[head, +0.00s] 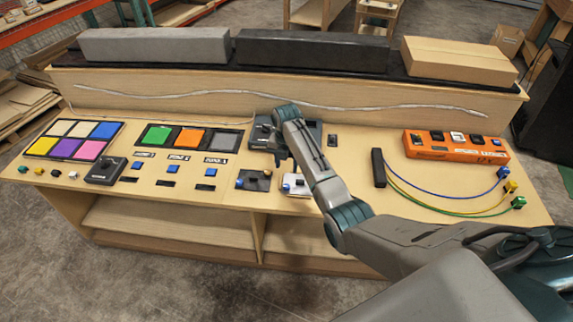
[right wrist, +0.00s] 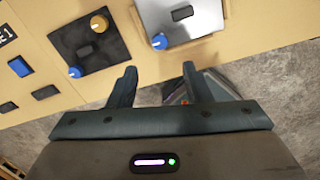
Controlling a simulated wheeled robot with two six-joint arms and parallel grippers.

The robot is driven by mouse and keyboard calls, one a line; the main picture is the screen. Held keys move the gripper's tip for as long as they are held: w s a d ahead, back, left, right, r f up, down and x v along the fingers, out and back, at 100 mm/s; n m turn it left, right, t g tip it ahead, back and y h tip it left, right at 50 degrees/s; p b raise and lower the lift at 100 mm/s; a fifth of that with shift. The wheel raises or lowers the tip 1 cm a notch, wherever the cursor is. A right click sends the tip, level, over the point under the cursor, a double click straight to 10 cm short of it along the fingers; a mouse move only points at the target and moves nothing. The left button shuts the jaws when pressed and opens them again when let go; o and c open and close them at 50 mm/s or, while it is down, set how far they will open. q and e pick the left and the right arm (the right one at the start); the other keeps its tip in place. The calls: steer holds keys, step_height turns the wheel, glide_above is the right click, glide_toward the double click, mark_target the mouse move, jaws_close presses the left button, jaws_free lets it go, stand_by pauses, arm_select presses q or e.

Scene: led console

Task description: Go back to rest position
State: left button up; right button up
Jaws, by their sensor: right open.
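My right arm reaches in from the lower right in the head view. My right gripper (head: 281,157) hangs over the middle of the console (head: 360,178), partly hidden by its own wrist. In the right wrist view the gripper (right wrist: 157,80) is open, with nothing between its two fingers. A black panel with a blue and an orange knob (right wrist: 90,48) and a silver panel with a blue knob (right wrist: 182,18) lie beyond the fingertips. My left gripper is not in view.
Colored pads (head: 75,139), lit square buttons (head: 193,139) and a dark joystick box (head: 105,170) are on the left. An orange switch box (head: 455,146) and colored cables (head: 450,198) are on the right. Long grey and black blocks and a cardboard box (head: 458,60) top the back ledge.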

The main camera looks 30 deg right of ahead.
steer(key=shift+r, duration=0.1)
stand_by(0.3)
